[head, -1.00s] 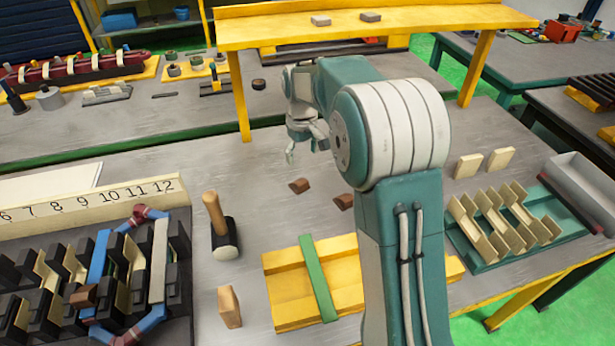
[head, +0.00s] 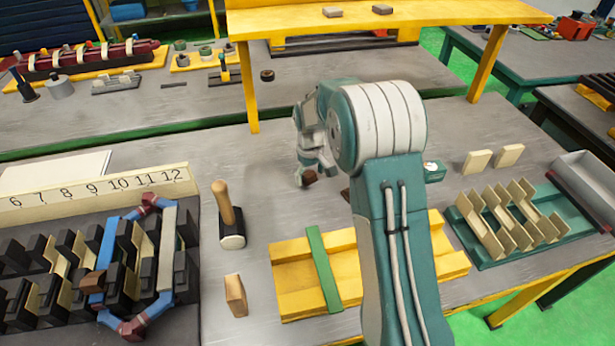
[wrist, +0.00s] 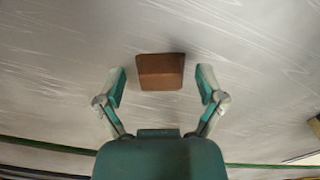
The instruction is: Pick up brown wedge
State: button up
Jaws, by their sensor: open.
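A brown wedge (wrist: 160,72) lies on the grey table. In the wrist view it sits between and slightly beyond the two fingertips of my gripper (wrist: 161,86), with a visible gap on each side. My gripper is open and empty. In the head view my gripper (head: 306,178) is low over the table, and the wedge (head: 311,176) shows partly beside its fingers. A second brown wedge (head: 345,195) is mostly hidden behind my arm. Another brown piece (head: 93,282) rests on the black stator blocks at the left.
A yellow block with a green strip (head: 323,270) lies in front. A teal rack of cream pieces (head: 470,225) is to the right. A yellow shelf (head: 290,20) spans the back. Bare table lies left of my gripper.

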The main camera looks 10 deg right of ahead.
jog(key=shift+a, duration=0.15)
jog(key=shift+c, duration=1.2)
grip_shut()
